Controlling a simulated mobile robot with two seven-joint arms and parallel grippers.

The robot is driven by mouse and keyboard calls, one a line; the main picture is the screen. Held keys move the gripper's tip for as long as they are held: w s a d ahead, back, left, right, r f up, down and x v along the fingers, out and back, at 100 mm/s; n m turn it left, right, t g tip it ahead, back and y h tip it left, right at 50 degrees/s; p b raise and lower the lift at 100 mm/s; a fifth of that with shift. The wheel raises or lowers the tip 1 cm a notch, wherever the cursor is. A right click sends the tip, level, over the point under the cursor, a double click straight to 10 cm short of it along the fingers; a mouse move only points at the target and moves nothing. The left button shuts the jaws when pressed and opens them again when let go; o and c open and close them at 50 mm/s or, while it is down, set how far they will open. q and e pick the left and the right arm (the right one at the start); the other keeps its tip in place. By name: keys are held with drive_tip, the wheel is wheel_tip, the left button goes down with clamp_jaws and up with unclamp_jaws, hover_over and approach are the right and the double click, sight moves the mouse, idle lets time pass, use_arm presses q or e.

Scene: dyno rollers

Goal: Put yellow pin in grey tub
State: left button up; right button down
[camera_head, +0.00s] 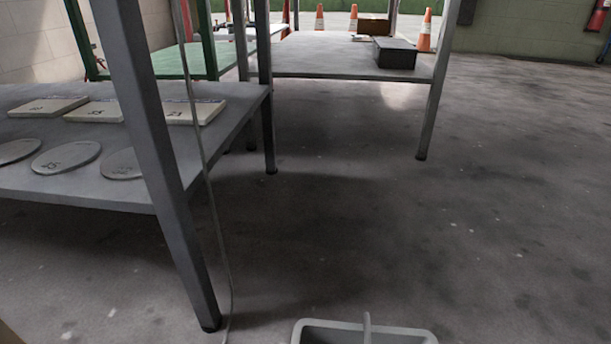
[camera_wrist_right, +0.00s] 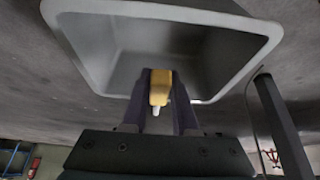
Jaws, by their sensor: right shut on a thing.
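The grey tub (camera_head: 310,328) is at the bottom edge of the head view, cut off by the frame. In the right wrist view the tub (camera_wrist_right: 235,20) shows its open mouth and rim, and the part of its inside that I see looks empty. My right gripper (camera_wrist_right: 161,76) is shut on the yellow pin (camera_wrist_right: 159,86), which has a pale tip. The gripper and pin overlap the tub's opening in this view; I cannot tell whether the pin is inside the rim or short of it. My left gripper is not in view.
A grey metal table (camera_head: 80,190) with flat plates and discs stands at the left. A second table (camera_head: 330,60) with a dark box (camera_head: 395,52) is at the back. Orange cones (camera_head: 424,30) stand behind it. The floor (camera_head: 480,220) at the right is clear.

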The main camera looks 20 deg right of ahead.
drive_tip(key=shift+f+b, duration=0.3)
drive_tip(key=shift+f, duration=0.25)
drive_tip(key=c, duration=0.7)
unclamp_jaws()
drive_tip(key=shift+r, duration=0.1)
drive_tip(key=shift+r+p, duration=0.35)
drive_tip(key=s+r+n+y+p, duration=0.1)
drive_tip(key=s+r+n+p, duration=0.1)
drive_tip(key=r, duration=0.6)
drive_tip(key=s+r+n+y+p, duration=0.1)
drive_tip(key=s+r+n+p, duration=0.2)
drive_tip(key=r, duration=0.5)
drive_tip(key=s+d+r+n+g+y+p, duration=0.1)
drive_tip(key=s+r+n+p, duration=0.2)
drive_tip(key=r, duration=0.6)
drive_tip(key=shift+s+p, duration=0.55)
drive_tip(key=shift+p, duration=0.5)
